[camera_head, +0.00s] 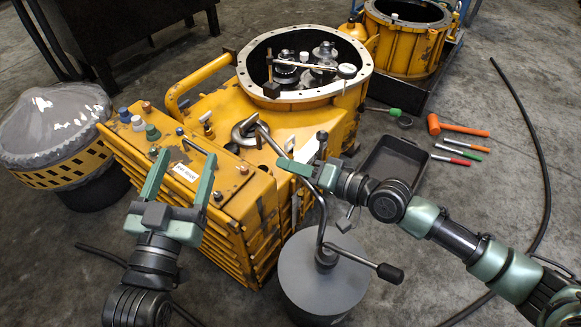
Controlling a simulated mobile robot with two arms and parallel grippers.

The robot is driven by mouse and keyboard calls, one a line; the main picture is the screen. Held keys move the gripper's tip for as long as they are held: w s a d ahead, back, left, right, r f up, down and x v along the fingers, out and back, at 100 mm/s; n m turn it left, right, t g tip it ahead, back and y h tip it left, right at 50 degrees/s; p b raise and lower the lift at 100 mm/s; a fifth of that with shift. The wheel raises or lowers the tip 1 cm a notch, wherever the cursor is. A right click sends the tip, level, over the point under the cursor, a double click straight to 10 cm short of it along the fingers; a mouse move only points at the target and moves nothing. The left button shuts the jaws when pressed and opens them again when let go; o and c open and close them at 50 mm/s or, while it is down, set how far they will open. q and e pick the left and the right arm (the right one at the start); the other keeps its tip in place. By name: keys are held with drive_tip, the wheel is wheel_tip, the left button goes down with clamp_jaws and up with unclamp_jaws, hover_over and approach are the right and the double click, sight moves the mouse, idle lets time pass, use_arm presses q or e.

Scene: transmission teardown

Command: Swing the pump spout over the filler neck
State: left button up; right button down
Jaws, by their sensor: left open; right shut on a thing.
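The grey drum-shaped pump (312,278) stands on the floor at the bottom middle. Its bent metal spout (322,222) rises from the top and runs up and left toward the yellow transmission housing. A dark grey ring-shaped opening, apparently the filler neck (239,136), is on the housing's top. The spout's far end appears at or over this ring's right side; the height gap cannot be told. My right gripper (303,166) is shut on the spout, partly hiding it. My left gripper (182,172) is open and empty, in front of the yellow ribbed box with a white label.
The pump's black-ended handle (389,273) sticks out to the right. A round flanged opening (303,62) holds gears. A black tray (392,160), an orange hammer (458,128) and several markers lie right. A covered drum (58,125) stands left.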

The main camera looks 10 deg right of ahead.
use_arm(q)
drive_tip(key=shift+s+r, duration=0.1)
drive_tip(key=shift+r, duration=0.25)
use_arm(e)
drive_tip(key=shift+s+a, duration=0.1)
drive_tip(key=shift+s, duration=0.05)
drive_tip(key=c, duration=1.4)
unclamp_jaws()
drive_tip(key=shift+a, duration=0.15)
use_arm(q)
drive_tip(key=shift+a, duration=0.1)
